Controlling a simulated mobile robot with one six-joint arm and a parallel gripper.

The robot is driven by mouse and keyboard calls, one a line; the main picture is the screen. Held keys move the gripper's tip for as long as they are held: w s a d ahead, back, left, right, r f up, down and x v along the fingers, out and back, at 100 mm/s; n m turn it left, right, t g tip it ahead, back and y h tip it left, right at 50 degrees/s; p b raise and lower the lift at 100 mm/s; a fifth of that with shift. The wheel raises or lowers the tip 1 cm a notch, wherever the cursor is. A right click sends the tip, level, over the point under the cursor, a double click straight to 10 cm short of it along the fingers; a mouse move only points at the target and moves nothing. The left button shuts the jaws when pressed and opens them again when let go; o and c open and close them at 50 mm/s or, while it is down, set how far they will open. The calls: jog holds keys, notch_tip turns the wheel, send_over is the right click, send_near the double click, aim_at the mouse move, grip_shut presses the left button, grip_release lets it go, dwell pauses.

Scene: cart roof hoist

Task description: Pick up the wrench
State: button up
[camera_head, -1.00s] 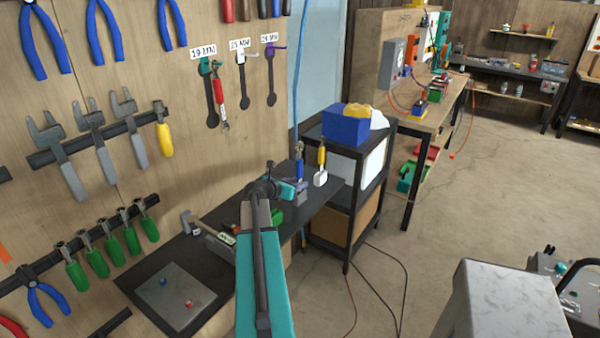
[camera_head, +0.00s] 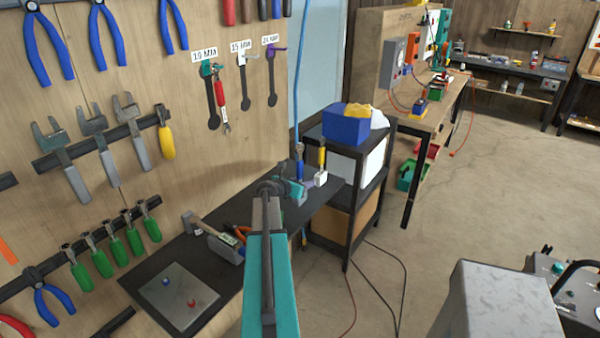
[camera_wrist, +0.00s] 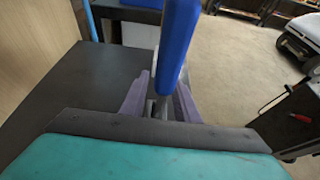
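A blue-handled tool (camera_head: 299,164) stands upright at the far end of the dark bench, its lower end hidden by my gripper. It may be the wrench, but its head is not clear. In the wrist view the blue handle (camera_wrist: 177,45) rises close to the camera, between two purple fingers. My gripper (camera_head: 299,187) is low around this tool. The fingers (camera_wrist: 166,88) look spread, with a narrow gap at the left of the handle; contact on the right is unclear. A red-handled wrench (camera_head: 218,95) hangs on the pegboard under a 19 MM label.
A yellow-handled tool (camera_head: 321,158) stands in a white block just right of the blue one. A black shelf with a blue bin (camera_head: 346,128) is behind. A hammer (camera_head: 203,226) and grey plate (camera_head: 178,297) lie on the bench. Open floor is right.

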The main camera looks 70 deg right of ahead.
aim_at(300, 174)
jog(key=shift+c, duration=0.4)
grip_shut()
jog(key=shift+r, duration=0.2)
notch_tip(300, 174, up, 10)
jog(key=b, duration=0.2)
jog(key=shift+f, duration=0.15)
dwell(0.5)
dwell(0.5)
